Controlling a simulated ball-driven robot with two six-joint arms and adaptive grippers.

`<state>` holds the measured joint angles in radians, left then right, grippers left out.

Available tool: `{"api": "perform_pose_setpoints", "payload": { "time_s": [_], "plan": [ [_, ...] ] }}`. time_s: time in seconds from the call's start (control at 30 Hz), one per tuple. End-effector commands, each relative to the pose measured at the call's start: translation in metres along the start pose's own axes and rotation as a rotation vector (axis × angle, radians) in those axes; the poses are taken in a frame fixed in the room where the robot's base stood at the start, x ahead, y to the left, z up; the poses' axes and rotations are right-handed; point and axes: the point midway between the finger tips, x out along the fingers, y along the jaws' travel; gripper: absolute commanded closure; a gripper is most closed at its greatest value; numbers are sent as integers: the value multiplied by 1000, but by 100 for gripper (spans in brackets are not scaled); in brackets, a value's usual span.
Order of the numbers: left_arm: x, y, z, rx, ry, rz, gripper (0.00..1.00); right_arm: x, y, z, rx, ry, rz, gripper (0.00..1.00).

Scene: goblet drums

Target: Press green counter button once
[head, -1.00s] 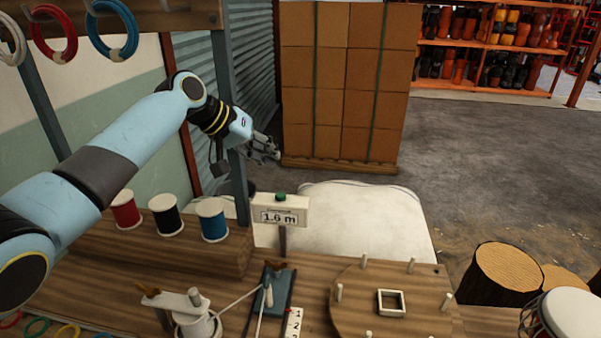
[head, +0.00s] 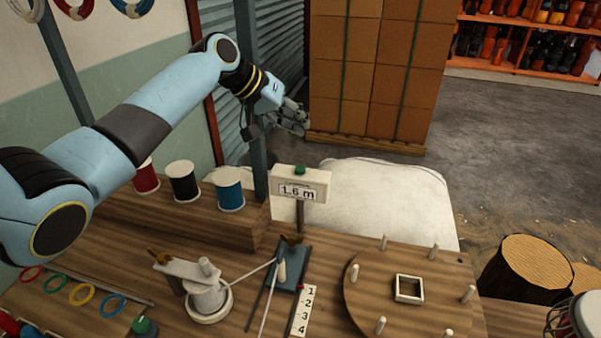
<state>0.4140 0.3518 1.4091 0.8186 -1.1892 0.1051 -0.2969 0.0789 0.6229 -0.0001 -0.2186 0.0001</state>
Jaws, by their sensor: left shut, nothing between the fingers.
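The counter (head: 299,188) is a white box on a short post at the back of the wooden bench, and it reads "1.6 m". Its green button (head: 300,169) sits on top and is unobstructed. My left gripper (head: 297,120) is shut and empty. In the picture it appears above the button and apart from it; how far behind or in front it is, I cannot tell exactly.
A blue-grey upright post (head: 251,90) stands left of the counter. Red, black and blue spools (head: 229,190) stand on a wooden step. A round pegged board (head: 375,290) lies at front right. Stacked boxes (head: 375,70) stand behind.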

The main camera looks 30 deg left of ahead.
Motion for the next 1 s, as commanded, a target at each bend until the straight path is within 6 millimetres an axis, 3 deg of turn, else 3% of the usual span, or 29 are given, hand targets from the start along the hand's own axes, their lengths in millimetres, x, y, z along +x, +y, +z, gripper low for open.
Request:
{"api": "perform_pose_setpoints", "payload": {
  "time_s": [0.03,0.3,0.57,1.0],
  "plan": [
    [8,-6,6,0,0,0,100,12,-1,2,0,-1,0,60],
    [35,-26,26,0,0,0,100,53,-4,10,0,-7,0,60],
    [48,-35,35,0,0,0,100,60,-4,12,0,-10,0,60],
    [49,-35,35,0,0,0,100,60,-4,12,-1,-10,1,60]
  ]
}}
